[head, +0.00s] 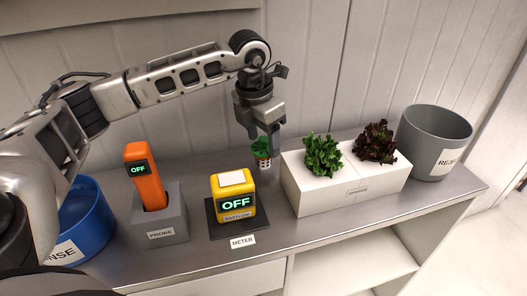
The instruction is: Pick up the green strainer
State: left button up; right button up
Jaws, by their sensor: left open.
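The green strainer (261,149) is a small green cup-like thing with a paler, patterned lower part, at the back of the counter between the meter and the white planter. My left gripper (262,136) points down directly over it, with its open fingers at the strainer's top. The fingers partly hide the strainer's upper part. I cannot tell whether they touch it. My right gripper is not in view.
On the grey counter (295,232) stand a blue rinse bin (88,228), an orange probe (146,185) in a grey holder, a yellow meter (233,197), a white planter (350,193) with green and dark red lettuce, and a grey reject bin (433,140). The wall is close behind.

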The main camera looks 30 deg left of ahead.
aim_at(263, 139)
pick_arm(q)
jog(key=f, duration=0.3)
jog(key=shift+w+d+f, duration=0.1)
jog(key=shift+w, duration=0.1)
jog(key=c, duration=0.7)
